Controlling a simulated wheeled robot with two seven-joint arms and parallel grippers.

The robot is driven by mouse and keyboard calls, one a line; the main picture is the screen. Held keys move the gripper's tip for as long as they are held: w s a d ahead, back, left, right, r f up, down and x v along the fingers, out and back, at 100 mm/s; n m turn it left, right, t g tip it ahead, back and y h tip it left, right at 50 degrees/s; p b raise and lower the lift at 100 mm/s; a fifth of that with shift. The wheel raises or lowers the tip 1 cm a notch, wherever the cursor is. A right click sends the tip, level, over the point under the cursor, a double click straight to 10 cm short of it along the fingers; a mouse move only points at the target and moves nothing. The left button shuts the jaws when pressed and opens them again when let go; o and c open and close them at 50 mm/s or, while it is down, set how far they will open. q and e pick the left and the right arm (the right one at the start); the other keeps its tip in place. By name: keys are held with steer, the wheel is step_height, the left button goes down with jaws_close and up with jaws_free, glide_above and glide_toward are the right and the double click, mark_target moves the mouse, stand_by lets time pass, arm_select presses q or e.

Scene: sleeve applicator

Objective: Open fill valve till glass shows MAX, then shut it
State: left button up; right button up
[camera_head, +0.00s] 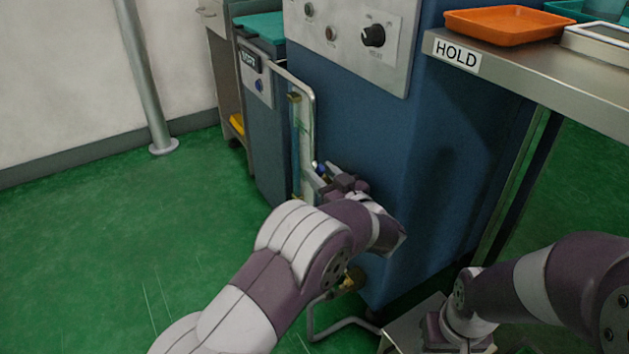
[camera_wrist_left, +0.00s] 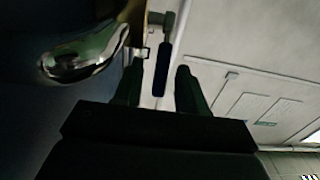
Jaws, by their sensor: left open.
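The fill valve has a blue lever, whose small blue tip (camera_head: 320,168) shows beside the blue cabinet in the head view. In the left wrist view the dark blue lever (camera_wrist_left: 162,70) hangs from a metal fitting. My left gripper (camera_head: 322,180) is at the valve, partly hidden by its own wrist. In the wrist view the left gripper (camera_wrist_left: 158,88) is open, with the lever in the gap between its fingers and no clear contact. The upright sight glass (camera_head: 297,150) stands behind a metal guard; its level and MAX mark are too small to read.
A bent metal guard rail (camera_head: 308,110) runs around the glass, close to my left gripper. A steel table (camera_head: 540,75) with a HOLD label and an orange tray (camera_head: 508,25) stands at right. Green floor (camera_head: 110,240) is clear at left.

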mark_target(316, 169)
arm_select(q)
steer(key=x, duration=0.1)
steer(key=b+x, duration=0.1)
steer(key=x, duration=0.1)
steer(key=shift+f, duration=0.2)
steer(key=shift+w+a+r, duration=0.2)
steer(key=shift+w, duration=0.05)
arm_select(e)
step_height(316, 169, down, 2)
steer(key=shift+f, duration=0.1)
arm_select(q)
jaws_close()
steer(key=r+p, duration=0.1)
steer(key=p, duration=0.2)
steer(key=r+g+p, duration=0.1)
steer(key=p, duration=0.3)
steer(key=shift+w+a+h, duration=0.15)
steer(key=shift+w+h, duration=0.05)
steer(key=shift+h, duration=0.2)
steer(key=f+g+h+p, duration=0.1)
steer(key=p, duration=0.5)
steer(key=w+a+f+g+h+p, duration=0.1)
steer(key=g+p, duration=0.1)
steer(key=p, duration=0.5)
steer(key=shift+w+f+g+h+p, duration=0.2)
steer(key=shift+g+h+p, duration=0.1)
arm_select(e)
step_height(316, 169, up, 21)
steer(key=shift+f, duration=0.15)
